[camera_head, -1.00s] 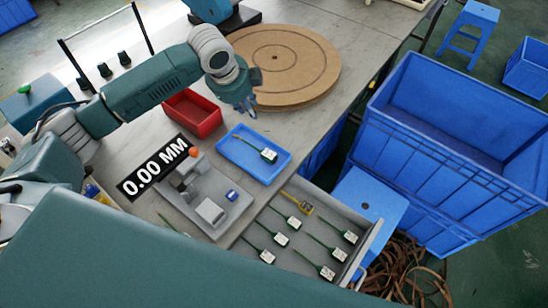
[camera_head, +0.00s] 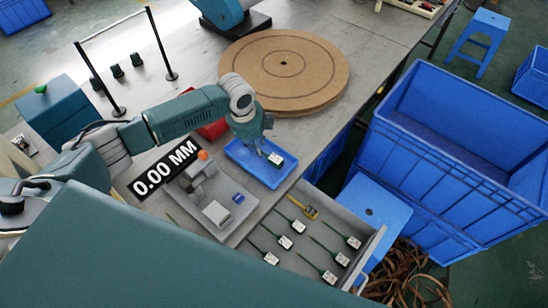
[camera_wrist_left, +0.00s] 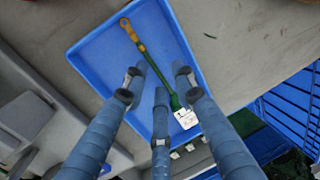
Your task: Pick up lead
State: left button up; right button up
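A lead (camera_wrist_left: 157,66) lies in the blue tray (camera_wrist_left: 85,52), with a yellow-orange end, a green cable and a white plug. In the head view its white plug (camera_head: 276,160) shows beside my fingers. My left gripper (camera_head: 263,150) is over the tray. In the left wrist view its three fingers (camera_wrist_left: 159,78) are spread apart, with the lead running between them and the plug near the right finger. The gripper looks open; I cannot tell whether any finger touches the lead. My right gripper is not in view.
A grey drawer (camera_head: 371,250) holds several leads with white plugs. A grey fixture (camera_head: 216,212) and a "0.00 MM" display (camera_head: 165,169) stand left of the tray. A red bin (camera_head: 214,130) is partly behind my arm. A round wooden disc (camera_head: 285,62) lies behind.

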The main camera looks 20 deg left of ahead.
pick_arm(q)
jog(key=shift+f, duration=0.35)
grip_shut()
jog(key=shift+r, duration=0.15)
